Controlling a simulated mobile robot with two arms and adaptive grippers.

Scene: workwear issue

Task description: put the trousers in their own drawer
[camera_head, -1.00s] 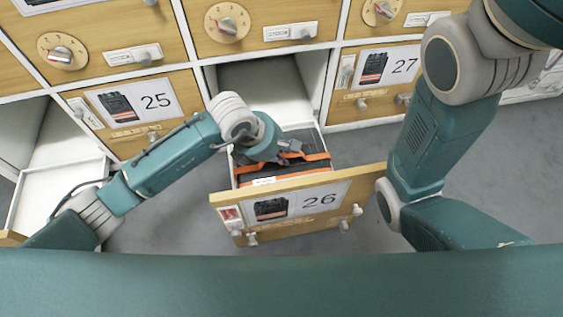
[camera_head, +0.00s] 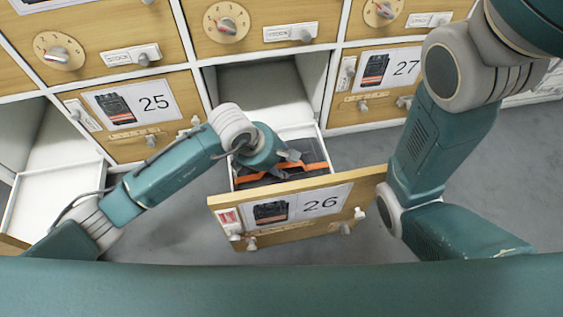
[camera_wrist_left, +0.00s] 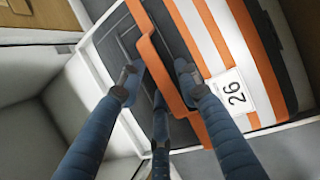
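The folded dark trousers with orange and pale bands and a white "26" tag (camera_wrist_left: 235,95) lie inside open drawer 26. In the head view their orange band (camera_head: 318,168) shows below the drawer rim, and the front part is hidden behind the drawer front (camera_head: 240,222). That front carries a picture of dark trousers and "26". My left gripper (camera_head: 288,164) reaches down into the drawer over the trousers. In the left wrist view its fingers (camera_wrist_left: 158,78) are spread apart, with an orange edge of the cloth between them. My right arm shows at the right, its gripper out of view.
Drawers 25 (camera_head: 135,112) and 27 (camera_head: 385,72) are shut on either side. Another drawer (camera_head: 50,205) stands open and looks empty at the far left, under my left arm. Drawers with dials form the row above. Grey floor (camera_head: 490,160) is clear at the right.

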